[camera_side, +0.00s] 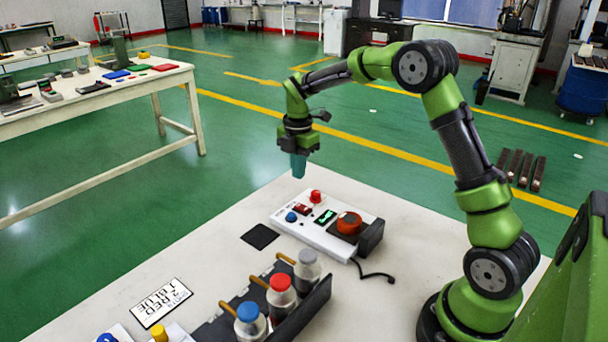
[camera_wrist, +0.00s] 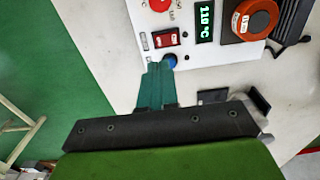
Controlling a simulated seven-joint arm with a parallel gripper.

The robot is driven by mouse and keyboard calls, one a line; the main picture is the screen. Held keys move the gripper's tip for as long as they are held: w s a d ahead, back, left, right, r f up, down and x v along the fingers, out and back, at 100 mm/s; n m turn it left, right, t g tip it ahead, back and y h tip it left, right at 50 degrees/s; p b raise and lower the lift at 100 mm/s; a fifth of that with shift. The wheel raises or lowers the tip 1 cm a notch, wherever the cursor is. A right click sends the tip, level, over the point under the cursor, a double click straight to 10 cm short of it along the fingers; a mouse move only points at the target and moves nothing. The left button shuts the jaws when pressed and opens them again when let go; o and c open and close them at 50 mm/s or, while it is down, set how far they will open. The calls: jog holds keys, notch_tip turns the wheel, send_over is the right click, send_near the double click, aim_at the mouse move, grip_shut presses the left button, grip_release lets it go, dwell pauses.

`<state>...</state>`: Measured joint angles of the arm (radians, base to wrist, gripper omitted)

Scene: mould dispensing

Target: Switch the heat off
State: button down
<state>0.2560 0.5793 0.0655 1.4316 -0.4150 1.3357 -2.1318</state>
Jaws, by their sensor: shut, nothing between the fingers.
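A white control box (camera_side: 321,241) lies on the pale table. It carries a red rocker switch (camera_wrist: 166,39), a red button (camera_wrist: 160,4), a blue button (camera_wrist: 169,60) and a green-lit display (camera_wrist: 204,22) that appears to read 110 °C. In the side view the rocker switch (camera_side: 302,209) sits between the red button and the blue button. A round orange-red piece (camera_wrist: 254,19) sits at the box's right end. My gripper (camera_side: 298,174), with teal fingers pointing down, is shut and empty above the box. In the wrist view its fingertips (camera_wrist: 159,66) appear beside the blue button and partly cover its surroundings.
A dark rack (camera_side: 318,302) holds bottles with blue, red and grey tops in front of the box. A black square (camera_side: 259,237) and a card (camera_side: 161,303) reading "2 RED 1 BLUE" lie to the left. A black cable (camera_side: 375,274) trails from the box.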

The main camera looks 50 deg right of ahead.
aim_at(299, 205)
notch_tip(299, 205, down, 9)
jog(key=shift+r, duration=0.1)
dwell(0.4)
jog(key=shift+w+f, duration=0.1)
jog(key=shift+f, duration=0.15)
jog(key=shift+s+r, duration=0.25)
jog(key=shift+s, duration=0.6)
jog(key=shift+r, duration=0.1)
notch_tip(299, 205, up, 14)
jog(key=w, duration=0.1)
jog(key=shift+w, duration=0.3)
